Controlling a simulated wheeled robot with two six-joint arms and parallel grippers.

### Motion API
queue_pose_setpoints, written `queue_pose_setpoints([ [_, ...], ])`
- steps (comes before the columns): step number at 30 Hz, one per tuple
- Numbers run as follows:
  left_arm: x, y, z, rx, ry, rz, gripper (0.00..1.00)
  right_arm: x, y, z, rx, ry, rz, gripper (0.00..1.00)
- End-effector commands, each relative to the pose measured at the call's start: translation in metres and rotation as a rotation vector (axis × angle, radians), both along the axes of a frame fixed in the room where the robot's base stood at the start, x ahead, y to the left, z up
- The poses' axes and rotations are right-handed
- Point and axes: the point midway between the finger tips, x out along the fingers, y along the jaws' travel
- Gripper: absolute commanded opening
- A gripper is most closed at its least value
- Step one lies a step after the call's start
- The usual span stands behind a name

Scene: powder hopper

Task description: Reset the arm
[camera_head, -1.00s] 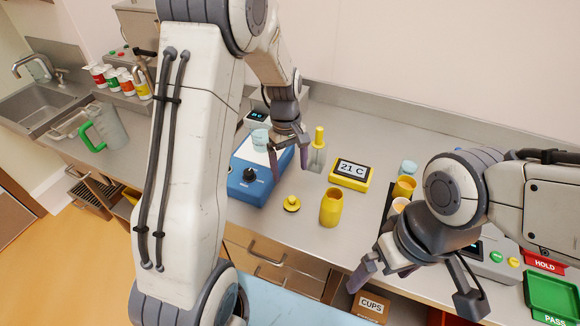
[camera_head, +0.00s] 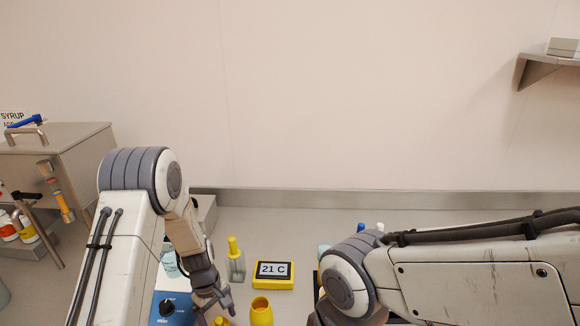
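My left arm comes in from the left, and its gripper (camera_head: 214,305) hangs low over the counter beside the blue device. Its two fingers are spread apart with nothing seen between them. My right arm (camera_head: 440,278) reaches in from the right and bends down at the bottom edge. Its gripper fingers are below the frame.
A grey syrup box (camera_head: 62,150) is at left; a wall shelf (camera_head: 540,70) is upper right.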

Motion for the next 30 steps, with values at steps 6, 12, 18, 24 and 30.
queue_pose_setpoints([
  [6,0.002,0.000,0.018,0.001,-0.006,-0.001,0.90,0.000,0.000,-0.006,0.000,0.000,-0.001,1.00],
  [12,0.001,0.000,0.021,0.001,-0.002,0.000,0.90,0.000,0.000,-0.006,0.000,0.000,-0.001,1.00],
  [18,0.001,0.000,0.021,0.001,-0.002,0.000,0.90,0.000,0.000,-0.005,0.000,0.000,-0.001,1.00],
  [24,0.000,0.000,0.011,0.000,0.001,-0.001,0.90,0.000,0.000,-0.002,0.000,0.000,-0.001,1.00],
  [30,0.003,0.001,0.004,0.000,-0.008,0.001,0.90,0.000,0.000,-0.003,0.000,0.000,0.000,1.00],
])
